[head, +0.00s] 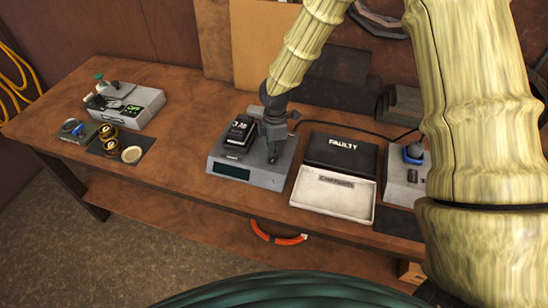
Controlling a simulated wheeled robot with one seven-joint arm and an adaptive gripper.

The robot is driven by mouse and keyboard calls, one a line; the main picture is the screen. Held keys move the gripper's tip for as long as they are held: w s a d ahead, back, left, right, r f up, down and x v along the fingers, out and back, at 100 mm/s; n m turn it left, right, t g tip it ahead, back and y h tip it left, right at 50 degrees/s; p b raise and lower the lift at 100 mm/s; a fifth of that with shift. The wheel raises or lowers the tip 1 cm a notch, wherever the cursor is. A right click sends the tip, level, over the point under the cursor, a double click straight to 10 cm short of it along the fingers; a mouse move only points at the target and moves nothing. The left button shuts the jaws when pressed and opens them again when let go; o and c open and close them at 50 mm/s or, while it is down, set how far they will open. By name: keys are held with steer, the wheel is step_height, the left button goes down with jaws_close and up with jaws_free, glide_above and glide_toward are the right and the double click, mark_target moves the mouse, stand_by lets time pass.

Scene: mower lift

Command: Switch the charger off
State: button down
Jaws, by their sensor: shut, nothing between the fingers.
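A grey box with a dark display (231,171) stands in the middle of the bench and looks like the charger. A black battery-like block (240,133) with white markings sits on its left part. My gripper (273,158) is shut and empty, pointing down at the right part of the box's top, beside the block. Its fingertips are at or just above that surface; I cannot tell if they touch. Any switch there is hidden or too small to make out. The display shows no readable lit text.
Right of the box are a black "FAULTY" tray (341,151) and a white labelled tray (333,194). A grey unit with a blue knob (413,151) stands farther right, partly behind my arm.

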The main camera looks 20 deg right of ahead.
steer(key=shift+r+p, duration=2.85)
steer(key=shift+r, duration=0.6)
